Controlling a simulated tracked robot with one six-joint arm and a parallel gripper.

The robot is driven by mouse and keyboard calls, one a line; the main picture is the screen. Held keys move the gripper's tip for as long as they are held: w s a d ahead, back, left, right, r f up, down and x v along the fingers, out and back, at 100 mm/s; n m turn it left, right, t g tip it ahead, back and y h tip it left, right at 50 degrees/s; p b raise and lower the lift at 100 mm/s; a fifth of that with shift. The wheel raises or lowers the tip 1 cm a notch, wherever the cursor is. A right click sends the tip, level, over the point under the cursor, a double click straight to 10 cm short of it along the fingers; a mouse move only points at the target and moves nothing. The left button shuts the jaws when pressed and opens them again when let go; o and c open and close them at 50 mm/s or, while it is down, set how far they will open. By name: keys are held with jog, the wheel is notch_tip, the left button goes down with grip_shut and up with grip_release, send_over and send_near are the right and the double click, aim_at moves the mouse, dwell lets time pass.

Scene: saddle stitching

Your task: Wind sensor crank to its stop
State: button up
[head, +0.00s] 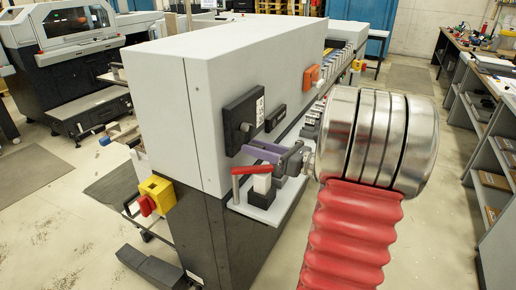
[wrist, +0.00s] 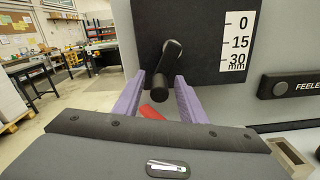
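The sensor crank (wrist: 170,58) is a dark arm with a round grip, mounted on a black plate (wrist: 210,60) marked 0, 15 and 30 mm. Its grip hangs down and slightly left of the pivot. In the head view the plate (head: 240,110) is on the grey machine's side, with the crank (head: 245,127) small on it. My gripper (wrist: 160,77) has two purple fingers, spread apart, one on each side of the crank's grip. They do not appear to touch it; the depth between them is unclear. In the head view my gripper (head: 254,149) is just below the plate.
A red-handled clamp lever (head: 252,169) on a white block stands close below my gripper; its red part (wrist: 151,113) shows between the fingers. A yellow box with red knob (head: 155,195) is at the machine's corner.

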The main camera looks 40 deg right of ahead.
jog(key=shift+c, duration=0.4)
jog(key=c, duration=0.8)
jog(key=shift+d, duration=0.15)
jog(key=shift+c, duration=0.4)
grip_shut()
grip_release()
jog(key=shift+n, duration=0.5)
